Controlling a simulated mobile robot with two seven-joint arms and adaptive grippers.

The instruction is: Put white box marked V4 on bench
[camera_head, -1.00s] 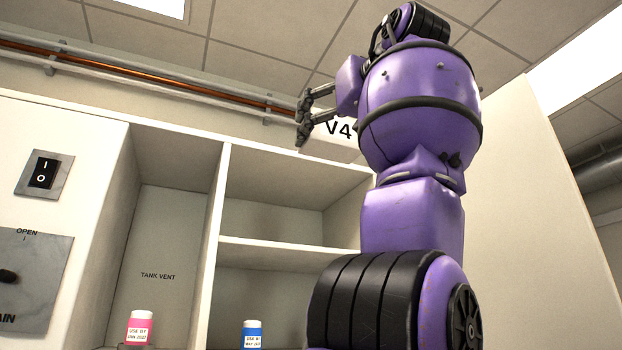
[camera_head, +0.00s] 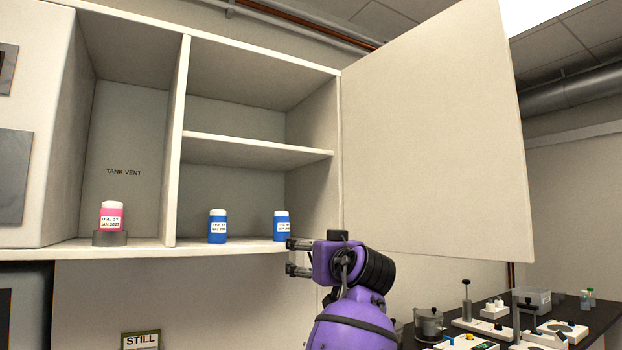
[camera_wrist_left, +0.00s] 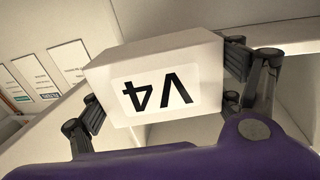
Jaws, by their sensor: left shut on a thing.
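The white box marked V4 (camera_wrist_left: 158,82) is upside down in the left wrist view, clamped between the two dark fingers of my left gripper (camera_wrist_left: 160,92). I cannot make out the box against the pale background there. The dark bench (camera_head: 604,312) is at the lower right of the head view, apart from the gripper.
A pink bottle (camera_head: 111,217) and two blue bottles (camera_head: 217,227) (camera_head: 282,226) stand on the cabinet ledge, one blue close to my gripper. An open door panel (camera_head: 430,140) hangs at right.

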